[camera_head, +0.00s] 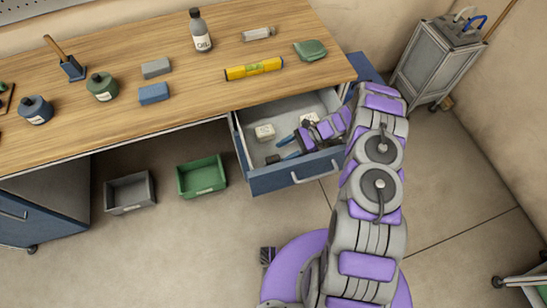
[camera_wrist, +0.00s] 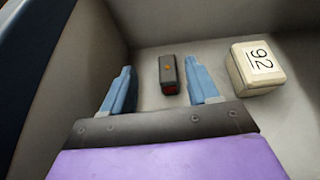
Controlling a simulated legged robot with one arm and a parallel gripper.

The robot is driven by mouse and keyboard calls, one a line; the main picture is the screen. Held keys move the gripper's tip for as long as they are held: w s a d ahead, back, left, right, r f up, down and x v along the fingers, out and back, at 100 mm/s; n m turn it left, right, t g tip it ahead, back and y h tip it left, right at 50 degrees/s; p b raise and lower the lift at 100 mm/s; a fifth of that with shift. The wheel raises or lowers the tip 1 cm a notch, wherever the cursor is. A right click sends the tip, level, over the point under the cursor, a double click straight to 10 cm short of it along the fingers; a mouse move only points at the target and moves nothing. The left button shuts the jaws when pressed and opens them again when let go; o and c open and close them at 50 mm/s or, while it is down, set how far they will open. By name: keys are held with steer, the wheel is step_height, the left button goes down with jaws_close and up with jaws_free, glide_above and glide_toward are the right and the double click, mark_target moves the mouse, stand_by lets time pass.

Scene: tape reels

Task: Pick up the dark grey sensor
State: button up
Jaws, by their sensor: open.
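In the head view a small dark thing at the drawer's left front (camera_head: 272,159) appears to be the same sensor. My gripper (camera_wrist: 163,80) is open and empty, with blue fingers to either side of the sensor's line and no visible contact. In the head view my gripper (camera_head: 280,150) reaches into the open drawer (camera_head: 290,179).
Drawer walls stand close around my gripper. The wooden bench (camera_head: 210,75) above holds bottles, blocks and a yellow level (camera_head: 253,69).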

mark_target(275, 157)
step_height(275, 157, down, 2)
steer(key=shift+w+d, duration=0.1)
steer(key=shift+d, duration=0.05)
steer(key=shift+f, duration=0.15)
steer(key=x, duration=0.2)
steer(key=b+x, duration=0.1)
steer(key=x, duration=0.1)
steer(key=w+b+x, duration=0.1)
steer(key=x, duration=0.1)
steer(key=shift+s+a+f, duration=0.1)
steer(key=shift+a+f, duration=0.1)
steer(key=shift+a, duration=0.05)
steer(key=shift+s+a+f, duration=0.2)
steer(key=shift+s+a, duration=0.05)
steer(key=shift+a, duration=0.35)
steer(key=c, duration=1)
